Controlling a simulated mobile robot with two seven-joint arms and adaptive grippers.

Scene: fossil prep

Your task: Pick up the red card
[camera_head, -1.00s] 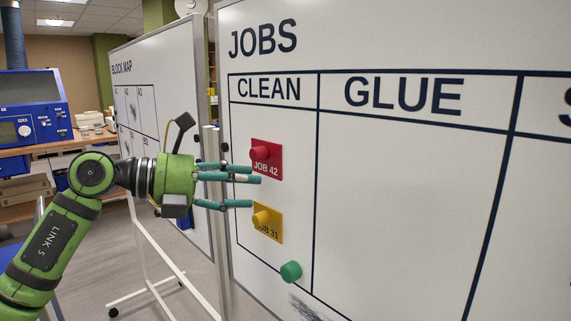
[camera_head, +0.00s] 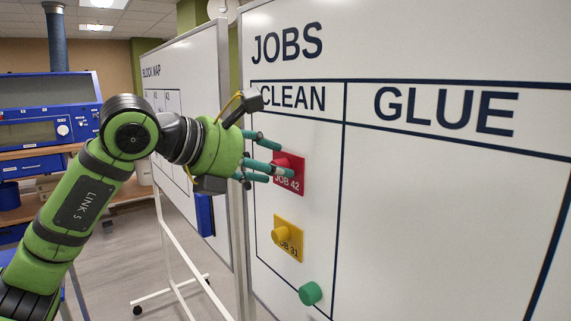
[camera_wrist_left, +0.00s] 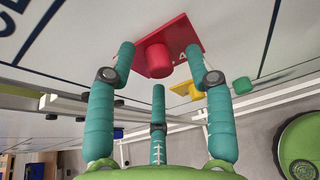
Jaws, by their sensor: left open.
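The red card (camera_head: 297,178) marked "JOB 42" hangs on the whiteboard in the CLEAN column, with a round red knob on its face. My left gripper (camera_head: 275,160) is open, its teal fingers close in front of the card and partly covering it. In the left wrist view, the red card (camera_wrist_left: 179,38) and its knob (camera_wrist_left: 158,62) lie ahead of and between the two upper fingertips, with the third finger below. I cannot tell whether any finger touches the knob. My right gripper is not in view.
The JOBS whiteboard (camera_head: 420,180) fills the right side. Below the red card are a yellow card (camera_head: 291,246) marked "JOB 31" and a green knob (camera_head: 310,293). A second board, BLOCK MAP (camera_head: 186,60), stands behind my arm. A bench with a blue cabinet (camera_head: 40,125) is at left.

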